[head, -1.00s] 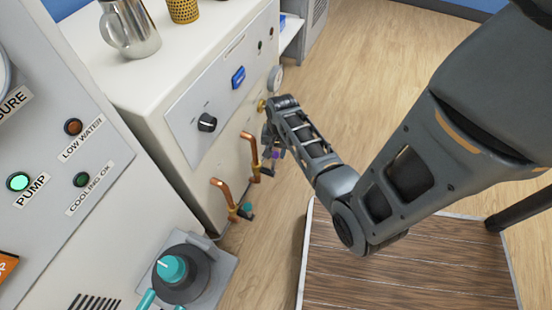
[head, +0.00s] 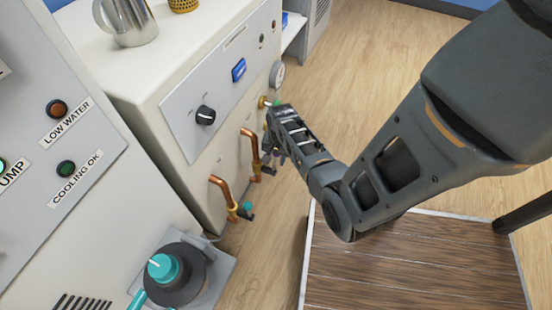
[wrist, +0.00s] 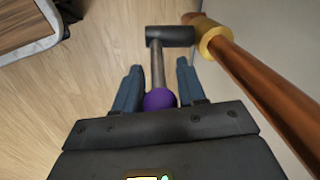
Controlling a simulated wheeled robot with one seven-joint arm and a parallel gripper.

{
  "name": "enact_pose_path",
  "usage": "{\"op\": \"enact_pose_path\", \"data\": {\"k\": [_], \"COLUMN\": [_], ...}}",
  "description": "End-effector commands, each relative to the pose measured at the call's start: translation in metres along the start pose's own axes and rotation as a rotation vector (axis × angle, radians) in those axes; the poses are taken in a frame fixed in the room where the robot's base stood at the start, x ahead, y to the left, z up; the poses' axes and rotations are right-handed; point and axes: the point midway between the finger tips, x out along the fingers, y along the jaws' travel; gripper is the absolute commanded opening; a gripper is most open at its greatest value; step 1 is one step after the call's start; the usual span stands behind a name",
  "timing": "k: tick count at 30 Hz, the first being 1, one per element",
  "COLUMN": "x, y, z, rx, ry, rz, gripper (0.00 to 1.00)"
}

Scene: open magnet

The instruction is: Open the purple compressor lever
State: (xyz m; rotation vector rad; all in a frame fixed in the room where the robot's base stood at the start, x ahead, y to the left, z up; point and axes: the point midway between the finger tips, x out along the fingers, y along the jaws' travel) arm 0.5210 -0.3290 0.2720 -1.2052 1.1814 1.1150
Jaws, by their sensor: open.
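The purple lever shows in the wrist view as a round purple knob (wrist: 160,98) on a thin grey rod. The rod joins a dark valve body beside a brass collar (wrist: 212,42) on a copper pipe (wrist: 265,88). My gripper (wrist: 158,68) is open, with one blue-grey finger on each side of the knob and rod. I see gaps, so the fingers are not closed on it. In the head view my gripper (head: 276,154) is beside the farther copper pipe (head: 252,140), and my arm and gripper largely hide the lever there.
A nearer copper pipe (head: 224,190) with a teal knob (head: 247,206) stands left of my gripper. The white cabinet (head: 150,80) with a black dial (head: 205,115) is close on the left. A wood-topped platform (head: 410,265) lies at lower right. Open floor (head: 355,75) extends beyond.

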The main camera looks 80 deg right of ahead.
Motion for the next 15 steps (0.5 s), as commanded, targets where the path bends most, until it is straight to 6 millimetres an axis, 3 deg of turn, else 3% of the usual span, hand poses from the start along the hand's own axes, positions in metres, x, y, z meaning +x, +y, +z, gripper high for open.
{"op": "enact_pose_path", "data": {"k": [5, 15], "x": [-0.0004, -0.0005], "y": [-0.0001, 0.0001], "z": [-0.0001, 0.0], "rx": [0.0, 0.0], "ry": [0.0, 0.0], "rz": [0.0, 0.0], "gripper": [0.4, 0.09]}}
